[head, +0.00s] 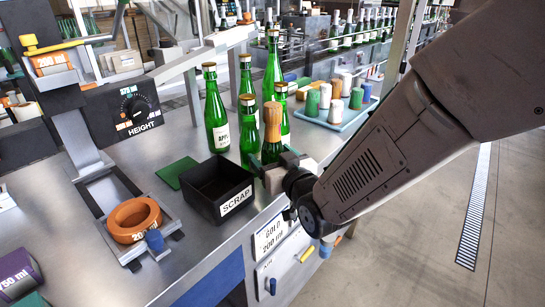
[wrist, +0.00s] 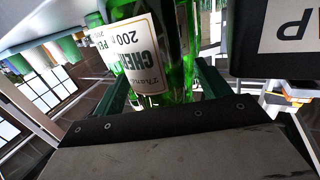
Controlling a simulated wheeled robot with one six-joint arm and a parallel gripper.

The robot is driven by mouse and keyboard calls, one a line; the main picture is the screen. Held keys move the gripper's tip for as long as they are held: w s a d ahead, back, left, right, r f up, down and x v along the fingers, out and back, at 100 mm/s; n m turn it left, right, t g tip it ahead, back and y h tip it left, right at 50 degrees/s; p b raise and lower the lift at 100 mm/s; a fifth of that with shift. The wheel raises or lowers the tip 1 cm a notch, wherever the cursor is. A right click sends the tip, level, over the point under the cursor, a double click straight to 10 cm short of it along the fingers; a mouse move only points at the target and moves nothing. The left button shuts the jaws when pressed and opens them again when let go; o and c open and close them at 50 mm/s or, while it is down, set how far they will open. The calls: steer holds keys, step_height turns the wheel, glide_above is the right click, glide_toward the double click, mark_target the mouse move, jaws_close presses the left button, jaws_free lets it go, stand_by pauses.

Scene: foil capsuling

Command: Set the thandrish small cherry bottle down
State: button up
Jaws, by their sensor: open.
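The cherry bottle is green with a tan capsule on its neck (head: 272,122) and stands upright in the head view. In the wrist view its white label (wrist: 138,50) reads "CHE…" and "200". My gripper (head: 276,174) is at the bottle's lower part, low over the counter. In the wrist view the open fingers of my gripper (wrist: 163,92) lie on either side of the bottle. The bottle's base is hidden behind the gripper and the scrap bin, so I cannot tell its contact with the counter.
A black SCRAP bin (head: 217,188) stands just left of the bottle. Several gold-capped green bottles (head: 215,115) stand behind it. A blue tray (head: 340,120) of capsules is at the right. A green mat (head: 176,172) and an orange ring (head: 133,222) are at the left.

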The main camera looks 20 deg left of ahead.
steer(key=c, duration=1.3)
steer(key=shift+r, duration=0.1)
steer(key=shift+c, duration=0.9)
